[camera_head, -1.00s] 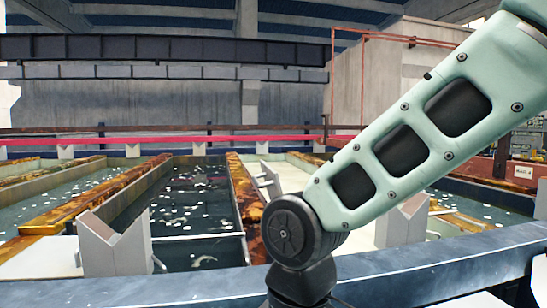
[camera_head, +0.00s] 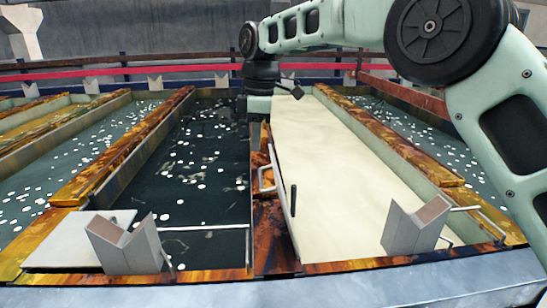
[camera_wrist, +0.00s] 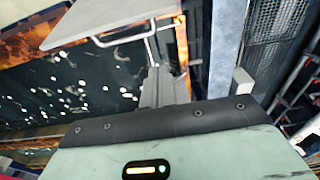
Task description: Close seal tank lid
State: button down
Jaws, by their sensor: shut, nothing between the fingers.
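A long cream panel (camera_head: 335,180) lies over the bay right of centre in the head view, with a metal handle (camera_head: 267,178) at its left edge. I cannot tell which panel is the seal tank lid. My gripper (camera_wrist: 165,88) is shut and empty in the wrist view, over dark water. A pale panel (camera_wrist: 110,15) with a bar handle (camera_wrist: 135,38) shows ahead of it. In the head view my fingertips are hard to make out.
Two V-shaped metal supports (camera_head: 125,245) (camera_head: 415,228) stand on the near rim. Rusty dividers (camera_head: 120,150) separate the tanks. A blue-grey rail (camera_head: 300,290) runs along the front. A red rail (camera_head: 120,70) crosses the back.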

notch_tip(320, 180, down, 9)
jog(key=d+p, duration=0.3)
jog(key=p, duration=0.2)
jog(key=shift+r, duration=0.15)
jog(key=shift+s, duration=0.1)
jog(key=d+f+y+b, duration=0.3)
jog(key=d+b, duration=0.4)
jog(key=d, duration=0.3)
jog(key=d+f+y+b, duration=0.3)
jog(key=d+y+b, duration=0.3)
jog(key=d+b, duration=0.2)
jog(key=d+f+y+b, duration=0.3)
jog(key=d+b, duration=0.4)
jog(key=d, duration=0.4)
jog(key=shift+d+y+b, duration=0.3)
jog(key=shift+y+b, duration=0.1)
jog(key=shift+y, duration=0.4)
jog(key=shift+f, duration=0.1)
